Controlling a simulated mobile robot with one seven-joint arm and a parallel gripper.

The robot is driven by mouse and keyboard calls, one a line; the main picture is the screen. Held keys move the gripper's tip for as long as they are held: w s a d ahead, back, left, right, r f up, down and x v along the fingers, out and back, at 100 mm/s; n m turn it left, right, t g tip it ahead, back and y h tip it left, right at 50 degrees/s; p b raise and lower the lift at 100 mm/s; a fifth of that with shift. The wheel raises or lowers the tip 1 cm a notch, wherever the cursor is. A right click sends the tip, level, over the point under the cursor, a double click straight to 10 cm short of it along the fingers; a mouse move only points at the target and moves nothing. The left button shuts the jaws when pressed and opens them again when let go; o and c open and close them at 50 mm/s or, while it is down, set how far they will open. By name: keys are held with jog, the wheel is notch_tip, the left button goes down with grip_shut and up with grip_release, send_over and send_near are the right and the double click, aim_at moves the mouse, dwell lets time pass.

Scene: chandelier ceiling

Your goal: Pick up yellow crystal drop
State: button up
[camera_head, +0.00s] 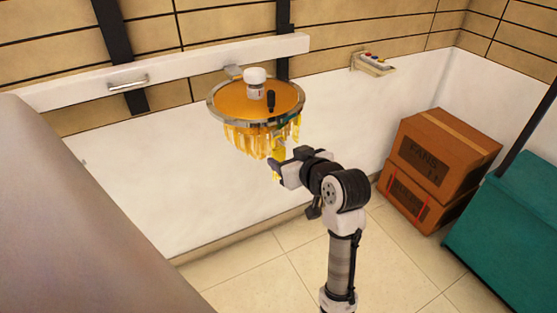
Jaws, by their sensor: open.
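Several yellow crystal drops (245,139) hang below the rim of a round chandelier-like fixture (217,111) with an orange top. One yellow piece (279,147) hangs at the right underside, close to my gripper (276,169). My arm reaches up from the lower right, with the gripper pointing left just below the fixture's right side. The gripper is open. The fingers are small here, and I cannot tell whether the yellow piece is between them or behind them. Which drop the task means is not clear from this view.
A white wall rail with a metal handle (128,82) runs behind. Stacked cardboard boxes (445,142) and a teal container (510,230) stand at the right. A large grey-brown surface fills the lower left.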

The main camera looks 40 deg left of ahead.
aim_at(280, 152)
jog(key=p+x, duration=0.1)
jog(key=x, duration=0.3)
jog(key=shift+a+r+p, duration=0.15)
jog(key=shift+a+p, duration=0.05)
jog(key=shift+p, duration=0.2)
jog(key=shift+w+a+f, duration=0.25)
jog(key=shift+a+f, duration=0.05)
jog(key=shift+a, duration=0.15)
jog(key=c, duration=1.1)
jog(key=shift+r, duration=0.15)
